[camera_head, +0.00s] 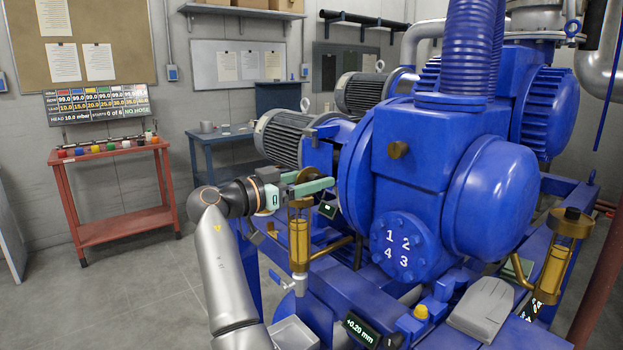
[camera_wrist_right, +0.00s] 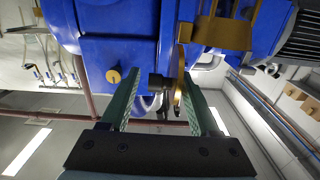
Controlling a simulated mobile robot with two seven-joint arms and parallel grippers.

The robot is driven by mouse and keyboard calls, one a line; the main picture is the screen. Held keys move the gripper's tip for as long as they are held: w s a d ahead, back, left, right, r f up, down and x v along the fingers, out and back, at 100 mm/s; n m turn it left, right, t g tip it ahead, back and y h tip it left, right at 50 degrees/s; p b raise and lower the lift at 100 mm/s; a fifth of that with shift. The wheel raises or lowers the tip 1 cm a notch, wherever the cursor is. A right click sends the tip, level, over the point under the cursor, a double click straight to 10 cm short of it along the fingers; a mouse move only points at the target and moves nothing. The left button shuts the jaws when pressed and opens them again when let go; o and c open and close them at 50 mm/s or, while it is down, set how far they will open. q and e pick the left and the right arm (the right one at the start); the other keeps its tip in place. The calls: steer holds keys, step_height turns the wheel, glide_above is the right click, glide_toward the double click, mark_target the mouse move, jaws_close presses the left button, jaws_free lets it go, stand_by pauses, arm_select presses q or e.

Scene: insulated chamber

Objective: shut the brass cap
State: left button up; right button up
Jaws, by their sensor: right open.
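The brass cap (camera_wrist_right: 179,92) shows in the right wrist view as a thin disc seen nearly edge-on, with a dark knob (camera_wrist_right: 157,82) on its left side. It stands up from the brass cup (camera_wrist_right: 225,35), so it looks open. In the head view the brass cup (camera_head: 299,240) stands upright left of the blue pump; its cap is largely hidden by my fingers. My right gripper (camera_head: 318,179) is at the top of this cup. Its green fingers are apart, with the disc and knob between them in the wrist view, the disc nearer the right-hand finger. My left gripper is not in view.
The blue pump (camera_head: 412,180) stands close right of my gripper, with a brass knob (camera_head: 398,149) on it. A second brass cup (camera_head: 556,262) is at the far right. A red cart (camera_head: 125,226) stands at the left wall.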

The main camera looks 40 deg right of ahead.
jaws_close()
stand_by(0.5)
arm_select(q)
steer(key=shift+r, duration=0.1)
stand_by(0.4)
